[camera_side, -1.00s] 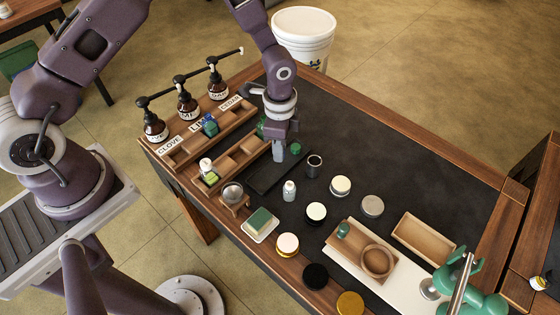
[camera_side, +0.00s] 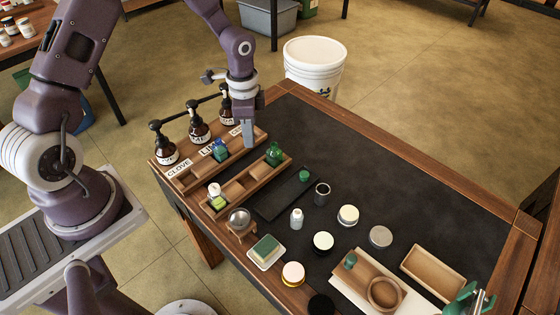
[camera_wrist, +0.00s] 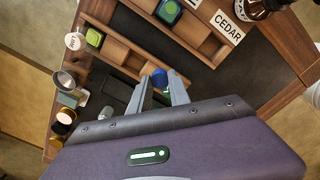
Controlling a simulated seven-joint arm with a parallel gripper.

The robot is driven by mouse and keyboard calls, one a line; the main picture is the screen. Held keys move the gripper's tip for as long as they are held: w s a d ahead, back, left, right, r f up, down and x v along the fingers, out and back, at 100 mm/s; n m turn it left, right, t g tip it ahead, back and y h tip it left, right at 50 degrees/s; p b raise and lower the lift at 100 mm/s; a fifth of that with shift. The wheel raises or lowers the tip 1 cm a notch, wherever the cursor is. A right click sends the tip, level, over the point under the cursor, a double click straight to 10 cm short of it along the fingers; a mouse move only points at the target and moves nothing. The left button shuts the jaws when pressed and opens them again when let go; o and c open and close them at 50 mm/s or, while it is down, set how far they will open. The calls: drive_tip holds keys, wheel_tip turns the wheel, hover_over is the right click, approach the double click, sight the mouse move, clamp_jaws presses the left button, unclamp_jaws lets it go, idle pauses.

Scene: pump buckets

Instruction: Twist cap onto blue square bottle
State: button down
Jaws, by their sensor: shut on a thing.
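The blue square bottle (camera_side: 220,151) stands in the rear wooden rack on the table's left side. The wrist view shows what looks like it from above, with a green square inside (camera_wrist: 169,11). My gripper (camera_side: 248,143) is above the racks, right of this bottle and apart from it. In the wrist view my gripper (camera_wrist: 159,88) is shut on a small blue thing, apparently the blue cap (camera_wrist: 160,78). The fingers hide part of it, and it cannot be made out in the side view.
A green bottle (camera_side: 275,154) stands in the front rack. A green cap (camera_side: 304,176) lies on the black tray (camera_side: 272,207). Pump bottles (camera_side: 198,131) line the back, near my arm. A yellow-green bottle (camera_side: 218,203) is at the front rack's near end. Jars and wooden trays fill the right foreground.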

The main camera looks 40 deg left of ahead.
sight(218, 140)
drive_tip(key=s+a+r+n, duration=0.1)
drive_tip(key=a, duration=0.2)
drive_tip(key=s+a, duration=0.1)
drive_tip(key=a, duration=0.2)
drive_tip(key=s+a+r+n, duration=0.1)
drive_tip(key=s+a, duration=0.1)
drive_tip(key=shift+a+r+n, duration=0.3)
drive_tip(key=shift+a, duration=0.1)
drive_tip(key=shift+f, duration=1.8)
drive_tip(key=shift+f, duration=1.2)
drive_tip(key=c, duration=1.1)
unclamp_jaws()
drive_tip(key=shift+c, duration=0.2)
drive_tip(key=shift+c, duration=1)
